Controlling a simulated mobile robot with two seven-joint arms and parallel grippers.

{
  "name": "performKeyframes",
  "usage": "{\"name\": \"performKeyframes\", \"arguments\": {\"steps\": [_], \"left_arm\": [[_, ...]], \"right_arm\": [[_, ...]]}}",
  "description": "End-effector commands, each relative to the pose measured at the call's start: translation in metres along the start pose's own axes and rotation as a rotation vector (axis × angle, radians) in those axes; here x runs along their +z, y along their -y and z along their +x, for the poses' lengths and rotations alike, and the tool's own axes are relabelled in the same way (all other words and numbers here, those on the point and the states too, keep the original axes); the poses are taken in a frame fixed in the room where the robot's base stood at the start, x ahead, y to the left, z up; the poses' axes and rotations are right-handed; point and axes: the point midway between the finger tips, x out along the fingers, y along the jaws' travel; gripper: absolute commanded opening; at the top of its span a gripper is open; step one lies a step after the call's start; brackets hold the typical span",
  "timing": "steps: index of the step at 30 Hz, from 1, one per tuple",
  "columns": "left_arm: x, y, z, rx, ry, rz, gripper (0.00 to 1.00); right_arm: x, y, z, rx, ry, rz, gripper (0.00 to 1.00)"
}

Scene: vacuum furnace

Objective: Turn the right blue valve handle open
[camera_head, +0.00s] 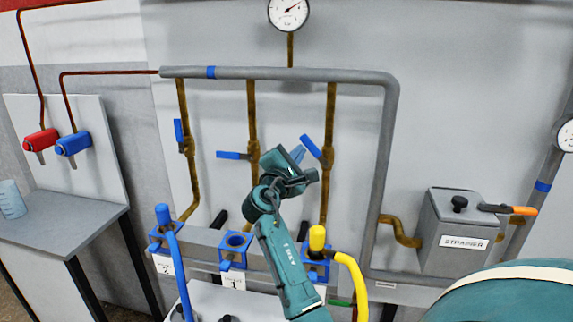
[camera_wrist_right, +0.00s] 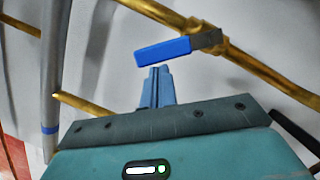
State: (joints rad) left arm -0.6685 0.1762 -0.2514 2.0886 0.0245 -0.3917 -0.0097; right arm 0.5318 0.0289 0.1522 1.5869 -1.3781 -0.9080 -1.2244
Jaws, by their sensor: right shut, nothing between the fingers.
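The right blue valve handle (camera_head: 311,146) is on the rightmost of the three brass pipes and slants from upper left down to the valve body (camera_head: 327,158). My right gripper (camera_head: 299,152) is just left of this handle, with its fingers shut and empty. In the right wrist view a blue handle (camera_wrist_right: 163,51) lies just beyond the shut fingertips (camera_wrist_right: 157,70), with a small gap seeming to separate them. Whether they touch is hard to tell. My left gripper is not in view.
The middle blue handle (camera_head: 230,155) lies level and the left one (camera_head: 178,132) stands upright along its pipe. A grey pipe (camera_head: 300,75) runs above.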

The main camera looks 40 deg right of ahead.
Motion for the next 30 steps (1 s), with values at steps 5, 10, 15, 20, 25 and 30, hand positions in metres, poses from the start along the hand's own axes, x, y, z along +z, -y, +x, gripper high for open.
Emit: {"name": "performKeyframes", "arguments": {"steps": [5, 10, 15, 20, 25, 30], "left_arm": [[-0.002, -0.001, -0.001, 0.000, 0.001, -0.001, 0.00], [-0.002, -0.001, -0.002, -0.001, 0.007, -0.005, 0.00], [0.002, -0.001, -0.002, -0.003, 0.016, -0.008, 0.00], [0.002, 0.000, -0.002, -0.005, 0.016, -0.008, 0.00], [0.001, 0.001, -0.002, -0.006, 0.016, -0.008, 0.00], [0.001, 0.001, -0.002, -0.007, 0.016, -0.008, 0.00]], "right_arm": [[0.013, -0.005, 0.004, -0.043, 0.000, 0.168, 0.00], [0.024, -0.007, 0.007, -0.081, 0.001, 0.321, 0.00], [0.030, -0.006, 0.009, -0.106, 0.000, 0.417, 0.00], [0.029, -0.006, 0.009, -0.104, 0.000, 0.412, 0.00], [0.029, -0.006, 0.009, -0.104, -0.001, 0.410, 0.00], [0.030, -0.006, 0.010, -0.103, -0.001, 0.410, 0.00]]}}
